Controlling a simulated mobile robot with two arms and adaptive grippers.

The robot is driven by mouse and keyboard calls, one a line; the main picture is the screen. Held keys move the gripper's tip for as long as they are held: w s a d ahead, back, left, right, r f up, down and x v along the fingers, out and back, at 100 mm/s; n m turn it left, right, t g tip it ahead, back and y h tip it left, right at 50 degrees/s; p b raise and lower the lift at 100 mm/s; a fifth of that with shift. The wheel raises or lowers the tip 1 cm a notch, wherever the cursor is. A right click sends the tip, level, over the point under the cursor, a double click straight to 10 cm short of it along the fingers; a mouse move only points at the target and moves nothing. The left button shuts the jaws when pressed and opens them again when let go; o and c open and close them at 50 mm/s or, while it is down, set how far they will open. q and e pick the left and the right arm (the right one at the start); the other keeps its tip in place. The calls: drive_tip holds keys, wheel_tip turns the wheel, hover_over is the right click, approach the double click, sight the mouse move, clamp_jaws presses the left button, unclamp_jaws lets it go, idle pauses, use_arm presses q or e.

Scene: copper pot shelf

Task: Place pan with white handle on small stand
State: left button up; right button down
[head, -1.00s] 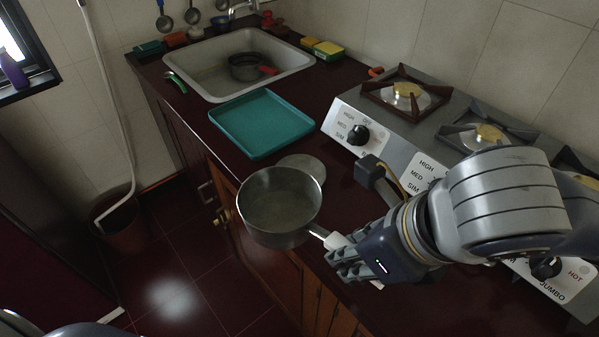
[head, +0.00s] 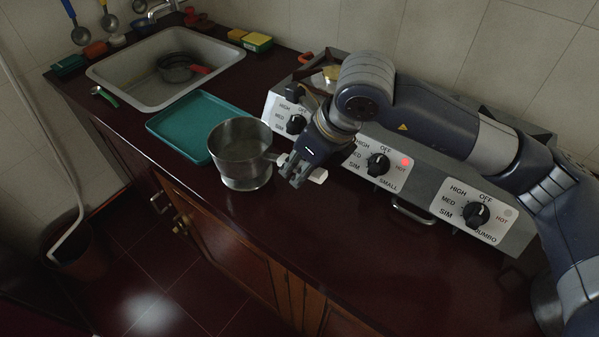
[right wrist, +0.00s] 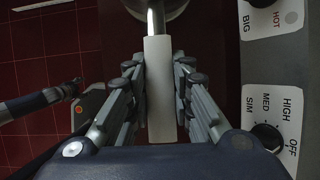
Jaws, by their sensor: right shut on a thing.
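The steel pan (head: 240,150) is upright over the small round stand (head: 247,184), whose pale front edge shows below it. The pan hides most of the stand, and I cannot tell whether the two touch. My right gripper (head: 290,170) is shut on the white handle (head: 318,176). In the right wrist view the white handle (right wrist: 159,90) lies between both fingers, with a bit of the pan at the top edge. A dark part of mine, perhaps the left arm, shows at the left of that view; its jaws are unclear. The left gripper is not in the head view.
The stove (head: 425,190) with its knobs stands right behind my right gripper; a red light glows on it. A teal tray (head: 190,118) lies left of the pan. The sink (head: 150,75) is farther left. The counter (head: 330,240) in front is clear.

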wheel_tip(320, 180, down, 3)
drive_tip(key=shift+f+p, duration=0.15)
drive_tip(key=shift+p, duration=0.4)
drive_tip(key=c, duration=1.4)
unclamp_jaws()
drive_tip(key=b+v, duration=0.1)
drive_tip(key=v, duration=1.1)
drive_tip(key=shift+s+b, duration=0.1)
drive_tip(key=shift+b, duration=0.2)
